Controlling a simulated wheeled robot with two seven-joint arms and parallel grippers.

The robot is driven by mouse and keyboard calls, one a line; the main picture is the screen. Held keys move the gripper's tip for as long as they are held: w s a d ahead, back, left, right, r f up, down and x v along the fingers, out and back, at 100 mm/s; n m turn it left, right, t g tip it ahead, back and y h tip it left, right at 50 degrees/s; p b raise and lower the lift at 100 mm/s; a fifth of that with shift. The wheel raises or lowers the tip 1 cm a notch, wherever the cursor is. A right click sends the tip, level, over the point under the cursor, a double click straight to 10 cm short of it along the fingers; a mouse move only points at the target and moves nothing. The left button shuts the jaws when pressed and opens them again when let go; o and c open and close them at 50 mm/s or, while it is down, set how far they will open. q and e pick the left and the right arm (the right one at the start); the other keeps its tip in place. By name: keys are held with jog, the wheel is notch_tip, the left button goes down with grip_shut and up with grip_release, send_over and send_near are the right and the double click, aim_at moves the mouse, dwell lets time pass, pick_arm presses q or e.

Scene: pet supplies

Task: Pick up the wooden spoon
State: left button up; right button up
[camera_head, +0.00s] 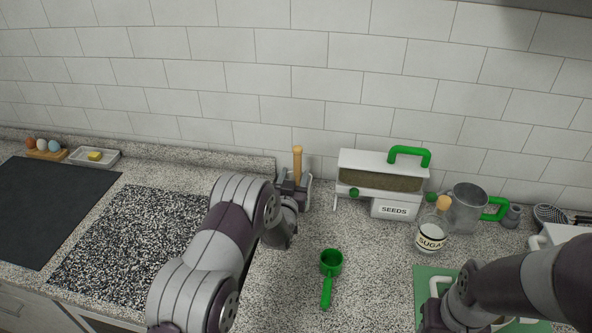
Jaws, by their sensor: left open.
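A light wooden handle (297,163), which looks like the wooden spoon's, stands upright by the wall at the back of the counter. Its lower part is hidden behind my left gripper (295,186). My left gripper is open, with its fingers at the lower visible part of the handle; I cannot tell whether they touch it. My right gripper (436,312) is low at the right over the green board, and its fingers are largely hidden.
A white seed dispenser (394,209) with a green handle stands to the right. A green scoop (328,276) lies in front. A dark cooktop (48,205) and white butter dish (95,156) are at left.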

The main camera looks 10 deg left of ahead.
aim_at(297, 167)
pick_arm(q)
jog(key=shift+w+a+r+p, duration=0.2)
jog(key=shift+w+p, duration=0.2)
jog(key=shift+w, duration=0.25)
jog(key=shift+w+a+r+p, duration=0.15)
jog(key=shift+w+p, duration=0.25)
jog(key=shift+w, duration=0.2)
jog(key=shift+w+d+p, duration=0.15)
jog(key=shift+w, duration=0.45)
jog(key=shift+w+d+p, duration=0.15)
jog(key=shift+w, duration=0.4)
jog(key=shift+w+d+f, duration=0.1)
jog(key=shift+w, duration=0.15)
jog(key=shift+w+f, duration=0.1)
jog(key=shift+f, duration=0.05)
jog(key=shift+a, duration=0.2)
grip_shut()
jog(key=shift+d, duration=0.1)
